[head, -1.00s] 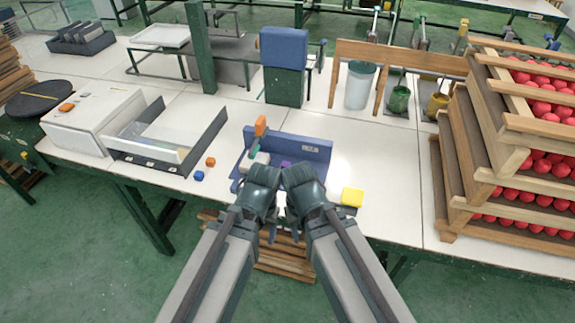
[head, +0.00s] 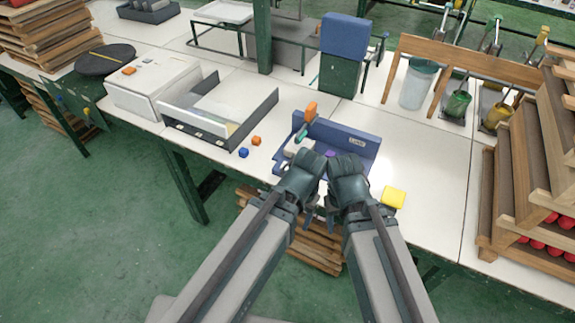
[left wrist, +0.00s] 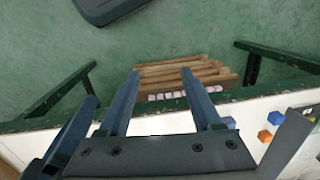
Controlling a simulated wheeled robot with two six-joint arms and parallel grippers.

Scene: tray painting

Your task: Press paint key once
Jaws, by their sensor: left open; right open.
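No key marked as the paint key can be made out. A white box (head: 152,88) at the left of the table has a small orange block or button (head: 129,71) on top. My right gripper (head: 333,218) is in front of the blue fixture at the table's front edge, its fingers small and partly hidden in the head view. My left gripper (head: 309,214) is beside it, close to it. In the left wrist view the left gripper's fingers (left wrist: 160,75) are apart with nothing between them, above the table edge. Both grippers are far from the white box.
A blue fixture (head: 362,146) with an orange-tipped clamp (head: 310,113) stands behind my wrists. A yellow block (head: 393,197) lies to its right, a blue cube (head: 243,152) and orange cube (head: 256,140) to its left. An open tray (head: 262,108) stands beside the white box. Wooden racks (head: 520,165) are at right.

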